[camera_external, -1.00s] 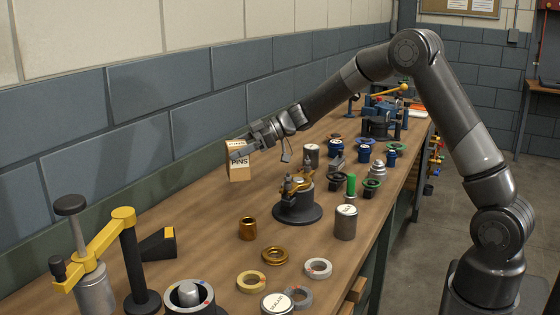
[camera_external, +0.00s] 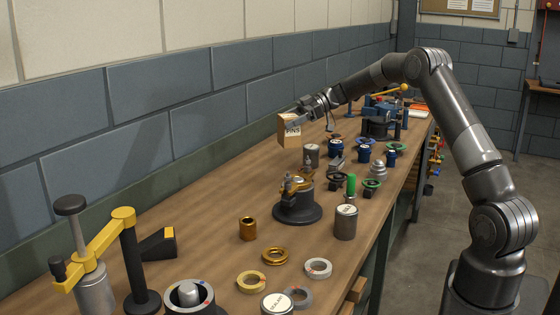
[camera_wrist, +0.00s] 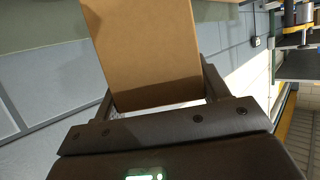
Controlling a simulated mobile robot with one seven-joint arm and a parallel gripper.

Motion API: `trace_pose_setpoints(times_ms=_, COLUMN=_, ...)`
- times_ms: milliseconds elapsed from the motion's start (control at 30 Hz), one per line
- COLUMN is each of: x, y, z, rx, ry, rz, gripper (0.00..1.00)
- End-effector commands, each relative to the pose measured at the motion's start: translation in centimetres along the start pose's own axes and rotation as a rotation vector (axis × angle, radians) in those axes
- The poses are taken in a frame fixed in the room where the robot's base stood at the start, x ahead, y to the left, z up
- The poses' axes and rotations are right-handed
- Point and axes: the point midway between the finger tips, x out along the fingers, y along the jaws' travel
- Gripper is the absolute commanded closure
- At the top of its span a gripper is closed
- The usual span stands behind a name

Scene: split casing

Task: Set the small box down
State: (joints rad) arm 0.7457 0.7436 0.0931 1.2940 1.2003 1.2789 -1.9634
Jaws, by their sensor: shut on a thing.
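The small box (camera_external: 292,131) is tan cardboard with a label reading "PINS". It is held in the air over the back part of the workbench (camera_external: 200,210), near the wall. My gripper (camera_external: 303,118) is shut on it, with a finger across its upper side. In the wrist view the box (camera_wrist: 147,45) fills the upper middle, between the two fingers of my gripper (camera_wrist: 158,95). The bench surface directly beneath the box is partly hidden behind it.
A dark round fixture with brass parts (camera_external: 297,205) stands mid-bench. Grey cylinders (camera_external: 345,222), (camera_external: 312,155) and several coloured knobs (camera_external: 336,150) crowd the right side. A yellow-armed clamp (camera_external: 95,245) stands at front left. The bench left of the fixture is largely clear.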

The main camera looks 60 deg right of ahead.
Motion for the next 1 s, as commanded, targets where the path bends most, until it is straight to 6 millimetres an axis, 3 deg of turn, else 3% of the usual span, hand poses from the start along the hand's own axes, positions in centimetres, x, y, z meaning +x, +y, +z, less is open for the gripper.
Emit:
trace_pose_setpoints(times_ms=133, x=1.7, y=0.2, z=0.5, rx=0.001, ry=0.000, rz=-0.007, gripper=0.64)
trace_pose_setpoints(times_ms=400, x=8.8, y=0.4, z=1.6, rx=0.000, ry=-0.001, rz=-0.005, gripper=0.64)
trace_pose_setpoints(times_ms=533, x=11.4, y=0.5, z=1.9, rx=0.000, ry=-0.001, rz=-0.005, gripper=0.64)
trace_pose_setpoints(times_ms=767, x=13.1, y=0.6, z=2.4, rx=0.001, ry=-0.001, rz=-0.002, gripper=0.64)
trace_pose_setpoints(times_ms=1000, x=14.3, y=0.6, z=5.4, rx=0.002, ry=-0.001, rz=-0.003, gripper=0.64)
